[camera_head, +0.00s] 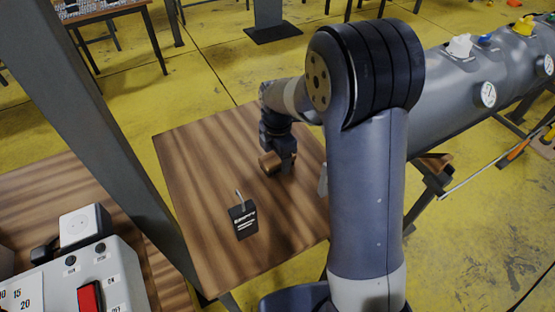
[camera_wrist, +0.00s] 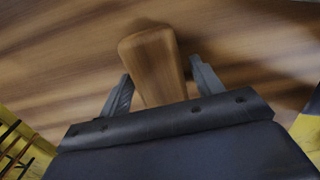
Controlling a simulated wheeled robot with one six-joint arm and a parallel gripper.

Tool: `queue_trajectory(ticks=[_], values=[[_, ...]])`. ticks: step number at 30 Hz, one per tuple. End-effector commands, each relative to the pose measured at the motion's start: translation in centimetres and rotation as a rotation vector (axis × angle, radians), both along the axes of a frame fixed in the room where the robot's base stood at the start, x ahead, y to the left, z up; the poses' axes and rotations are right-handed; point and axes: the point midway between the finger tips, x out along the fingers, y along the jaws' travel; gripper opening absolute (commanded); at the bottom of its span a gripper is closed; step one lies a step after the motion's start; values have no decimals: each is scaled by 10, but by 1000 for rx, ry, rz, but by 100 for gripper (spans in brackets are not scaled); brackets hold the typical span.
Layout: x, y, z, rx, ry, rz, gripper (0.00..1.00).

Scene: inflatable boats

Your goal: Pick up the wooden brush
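The wooden brush shows as a plain brown wooden block in the wrist view (camera_wrist: 152,62), lying between my two fingers. In the head view its brown end (camera_head: 268,162) sticks out to the left of my gripper (camera_head: 287,160), low over the wooden table (camera_head: 205,180). In the wrist view my gripper (camera_wrist: 162,84) is open, one finger on each side of the brush, with a narrow gap visible at each side. The near part of the brush is hidden behind the gripper body, and no bristles show.
A grey post (camera_head: 110,130) and a grey control box with a red switch (camera_head: 100,285) stand at left. Grey inflatable tubes (camera_head: 460,85) lie at right.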

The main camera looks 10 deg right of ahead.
Motion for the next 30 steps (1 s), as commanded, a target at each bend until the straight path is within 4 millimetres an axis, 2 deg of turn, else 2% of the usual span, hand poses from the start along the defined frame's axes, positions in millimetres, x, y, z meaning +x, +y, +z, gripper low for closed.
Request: queue_trajectory(ticks=[2, 15, 23, 26, 30], values=[[0, 0, 0, 0, 0, 0, 55], [0, 0, 0, 0, 0, 0, 21], [0, 0, 4, 1, -2, 0, 21], [1, 0, 17, 1, -4, 0, 21], [1, 0, 45, 1, -7, 0, 21]])
